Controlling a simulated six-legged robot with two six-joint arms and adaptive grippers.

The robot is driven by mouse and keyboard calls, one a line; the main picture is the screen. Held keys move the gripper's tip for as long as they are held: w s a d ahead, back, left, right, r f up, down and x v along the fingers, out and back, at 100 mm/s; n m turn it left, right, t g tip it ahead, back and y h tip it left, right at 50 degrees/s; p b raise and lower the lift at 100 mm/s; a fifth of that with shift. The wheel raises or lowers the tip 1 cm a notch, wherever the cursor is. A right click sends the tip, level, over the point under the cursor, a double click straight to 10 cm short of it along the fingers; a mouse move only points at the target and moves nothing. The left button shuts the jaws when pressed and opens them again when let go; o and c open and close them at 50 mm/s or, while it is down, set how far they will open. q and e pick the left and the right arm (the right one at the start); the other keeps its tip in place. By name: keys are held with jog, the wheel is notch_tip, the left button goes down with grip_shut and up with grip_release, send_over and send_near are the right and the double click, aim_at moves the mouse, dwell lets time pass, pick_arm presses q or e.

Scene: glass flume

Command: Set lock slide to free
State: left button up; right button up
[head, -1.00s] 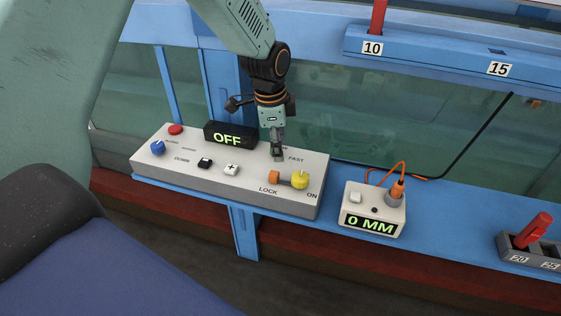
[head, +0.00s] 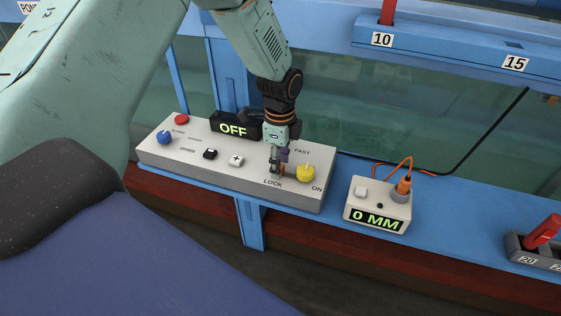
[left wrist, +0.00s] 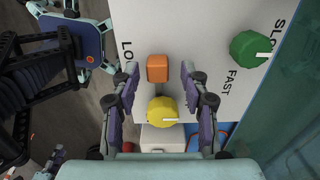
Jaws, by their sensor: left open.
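The control panel (head: 200,167) is a pale sloped box with "LOCK", "ON" and "FAST" lettering. The orange lock slide (left wrist: 158,68) sits beside the "LOCK" lettering in the left wrist view; in the head view my gripper mostly hides it. A yellow knob (head: 306,172) is right next to it and also shows in the left wrist view (left wrist: 166,111). My left gripper (head: 277,172) is open and low over the slide. In the left wrist view its fingers (left wrist: 160,75) stand on both sides of the slide, with gaps. My right gripper is not in view.
A green knob (left wrist: 249,49) lies near "FAST" and "SLOW". The display (head: 234,127) reads "OFF". A blue knob (head: 165,138), red button (head: 182,119) and small black and white buttons are at left. A "0 MM" box (head: 380,206) with an orange cable stands to the right.

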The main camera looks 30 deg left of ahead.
pick_arm(q)
jog(key=shift+a+f, duration=0.1)
jog(key=shift+f, duration=0.15)
jog(key=shift+s+r, duration=0.1)
jog(key=shift+s, duration=0.2)
jog(key=shift+w, duration=0.3)
jog(key=c, duration=0.4)
jog(key=shift+s, duration=0.15)
jog(key=c, duration=0.5)
grip_shut()
